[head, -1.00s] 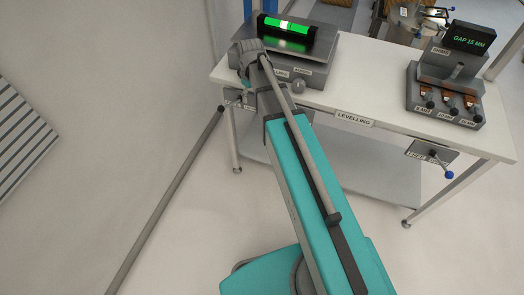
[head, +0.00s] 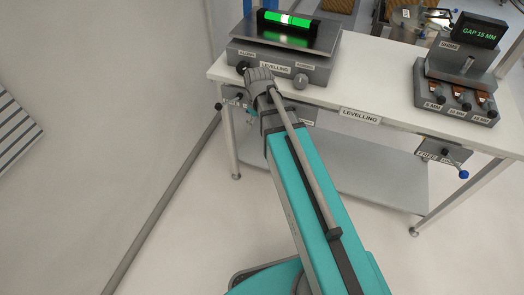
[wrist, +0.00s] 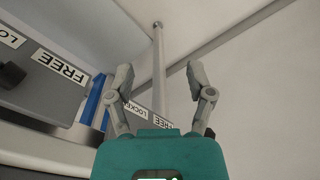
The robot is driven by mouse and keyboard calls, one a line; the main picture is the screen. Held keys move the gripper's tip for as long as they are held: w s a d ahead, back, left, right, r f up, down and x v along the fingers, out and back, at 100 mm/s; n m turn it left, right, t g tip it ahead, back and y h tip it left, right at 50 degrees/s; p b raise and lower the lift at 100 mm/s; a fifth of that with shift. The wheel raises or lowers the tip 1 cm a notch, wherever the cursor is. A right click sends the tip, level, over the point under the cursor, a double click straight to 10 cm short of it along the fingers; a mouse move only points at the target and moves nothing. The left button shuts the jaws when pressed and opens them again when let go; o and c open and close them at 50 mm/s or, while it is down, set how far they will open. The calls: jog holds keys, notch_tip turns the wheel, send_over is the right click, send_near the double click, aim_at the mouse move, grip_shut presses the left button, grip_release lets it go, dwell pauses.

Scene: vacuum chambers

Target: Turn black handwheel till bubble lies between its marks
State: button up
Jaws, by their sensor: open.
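The black handwheel (head: 242,67) is a small dark knob at the left of the front face of the grey levelling unit (head: 325,65). A glowing green vial (head: 301,41) stands on top of the unit, with a pale bubble (head: 286,19) near its middle. Whether the bubble lies between its marks is too small to tell. My wrist is just below and right of the handwheel in the head view, apart from it as far as I can see. My gripper (wrist: 158,83) is open and empty in the wrist view. The handwheel is not recognisable there.
A grey knob (head: 300,82) sits right of the handwheel. Plates marked FREE and LOCKED (wrist: 45,82) lie close left of my gripper. Another lock plate with a blue-tipped lever (head: 463,174) hangs at the table's right. A gauge block stand (head: 428,90) stands on the right tabletop.

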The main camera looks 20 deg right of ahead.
jog(key=s+f+m+b, duration=0.2)
jog(key=s+f+b, duration=0.4)
jog(key=shift+f, duration=0.25)
jog(key=shift+w+r, duration=0.1)
dwell(0.5)
notch_tip(320, 180, up, 29)
jog(key=n+p, duration=0.9)
jog(key=p, duration=2)
send_over(239, 68)
jog(key=w, duration=0.1)
jog(key=shift+w+d, duration=0.15)
jog(key=shift+d, duration=0.05)
jog(key=shift+f, duration=0.25)
notch_tip(239, 68, down, 14)
jog(key=b, duration=1.3)
jog(key=shift+r+b, duration=0.2)
jog(key=shift+b, duration=0.2)
jog(key=shift+c, duration=0.2)
grip_shut()
